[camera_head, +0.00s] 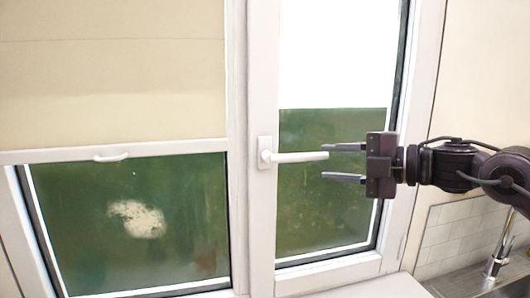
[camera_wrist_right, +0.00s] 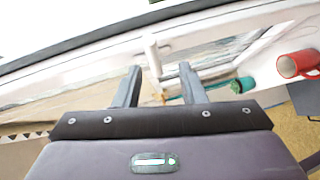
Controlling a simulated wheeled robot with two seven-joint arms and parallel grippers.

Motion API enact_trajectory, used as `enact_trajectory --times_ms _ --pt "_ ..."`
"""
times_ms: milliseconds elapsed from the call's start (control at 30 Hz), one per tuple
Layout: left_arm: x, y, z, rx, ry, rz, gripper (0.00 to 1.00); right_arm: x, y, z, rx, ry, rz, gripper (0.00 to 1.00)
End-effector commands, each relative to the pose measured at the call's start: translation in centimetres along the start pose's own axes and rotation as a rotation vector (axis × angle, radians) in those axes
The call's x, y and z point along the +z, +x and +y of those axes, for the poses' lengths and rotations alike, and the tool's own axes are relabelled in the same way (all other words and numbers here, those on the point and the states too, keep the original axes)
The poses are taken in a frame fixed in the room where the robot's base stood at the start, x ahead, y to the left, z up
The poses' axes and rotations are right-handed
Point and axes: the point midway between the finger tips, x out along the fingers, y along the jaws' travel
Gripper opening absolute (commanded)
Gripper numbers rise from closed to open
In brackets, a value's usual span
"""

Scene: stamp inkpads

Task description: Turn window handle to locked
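The white window handle (camera_head: 298,157) sits on the middle frame of the window. Its lever lies about level and points right. My right gripper (camera_head: 323,161) comes in from the right with its two dark fingers apart, one above the other. The lever's free end is at the fingertips, nearer the upper finger. In the right wrist view the white handle (camera_wrist_right: 152,52) shows just ahead of and between the open fingertips (camera_wrist_right: 160,70). I cannot tell whether a finger touches it. My left gripper is not in view.
A cream blind (camera_head: 110,75) with a small white pull (camera_head: 111,157) covers the upper left pane. A tap (camera_head: 499,247) and sink stand at lower right. The right wrist view shows a red mug (camera_wrist_right: 297,63) and a green object (camera_wrist_right: 243,85) at right.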

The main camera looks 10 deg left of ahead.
Motion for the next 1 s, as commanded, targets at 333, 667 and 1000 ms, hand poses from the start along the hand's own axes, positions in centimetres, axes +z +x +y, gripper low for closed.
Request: enact_trajectory --times_ms 333,667,1000 --pt "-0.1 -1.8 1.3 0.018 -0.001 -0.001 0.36 -0.1 2.8 1.0 -0.006 -0.006 0.007 0.37" --pt "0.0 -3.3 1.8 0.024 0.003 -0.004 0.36 0.0 6.8 0.8 -0.005 -0.008 0.005 0.37" --pt "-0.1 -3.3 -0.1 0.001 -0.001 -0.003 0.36 0.0 7.1 0.6 -0.003 -0.008 0.004 0.33"
